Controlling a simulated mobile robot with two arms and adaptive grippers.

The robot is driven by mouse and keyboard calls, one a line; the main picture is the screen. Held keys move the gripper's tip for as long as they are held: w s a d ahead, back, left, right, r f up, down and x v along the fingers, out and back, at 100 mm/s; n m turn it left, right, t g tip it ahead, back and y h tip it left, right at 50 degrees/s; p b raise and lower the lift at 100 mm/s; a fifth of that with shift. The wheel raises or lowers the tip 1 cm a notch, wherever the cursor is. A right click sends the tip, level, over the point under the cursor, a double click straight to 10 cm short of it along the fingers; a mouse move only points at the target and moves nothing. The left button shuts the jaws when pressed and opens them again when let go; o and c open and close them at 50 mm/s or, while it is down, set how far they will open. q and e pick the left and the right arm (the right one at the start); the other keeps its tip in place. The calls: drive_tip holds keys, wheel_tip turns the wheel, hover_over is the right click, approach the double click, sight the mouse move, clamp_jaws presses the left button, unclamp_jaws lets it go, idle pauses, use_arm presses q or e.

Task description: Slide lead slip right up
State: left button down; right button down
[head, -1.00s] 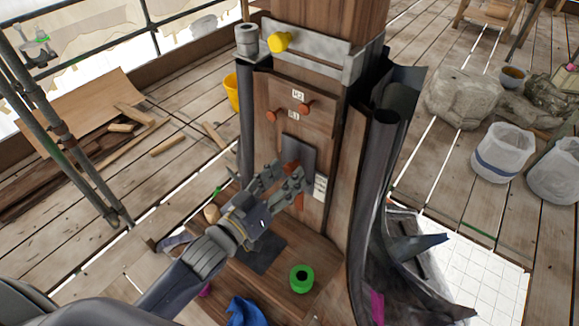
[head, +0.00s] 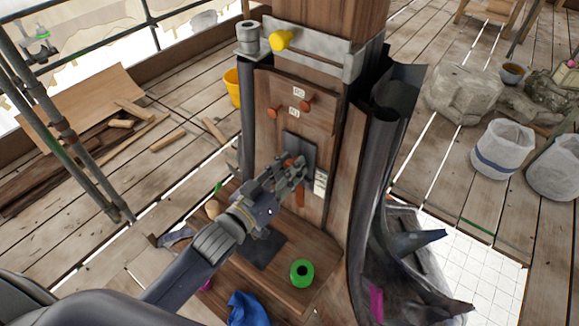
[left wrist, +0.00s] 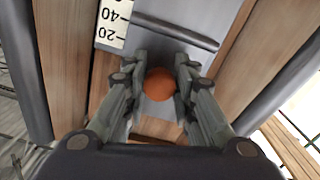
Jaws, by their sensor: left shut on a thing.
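The lead slip (head: 301,147) is a dark grey plate lying against the front of the wooden post. An orange round knob (head: 289,163) on it shows between my fingers. My left gripper (head: 297,170) reaches the plate from the lower left and is shut on this knob. In the left wrist view the knob (left wrist: 160,84) sits between both fingers, with the grey slip (left wrist: 165,45) behind it. The fingers hide part of the slip in the head view. My right gripper is not in view.
A white scale strip (head: 320,182) is right of the slip. Orange pegs (head: 304,107) and small labels are above it. Dark curled sheet (head: 385,150) hangs on the post's right side. A green ring (head: 302,273) lies on the ledge below.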

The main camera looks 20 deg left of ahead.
sight(298, 146)
use_arm(q)
wheel_tip(298, 146, up, 5)
drive_tip(key=p, duration=0.3)
drive_tip(key=shift+w+r+p, duration=0.1)
drive_tip(key=shift+p, duration=0.3)
drive_tip(key=c, duration=1.5)
unclamp_jaws()
drive_tip(key=shift+o, duration=1)
drive_tip(key=shift+f, duration=0.2)
drive_tip(key=shift+f, duration=0.1)
drive_tip(key=v, duration=1.2)
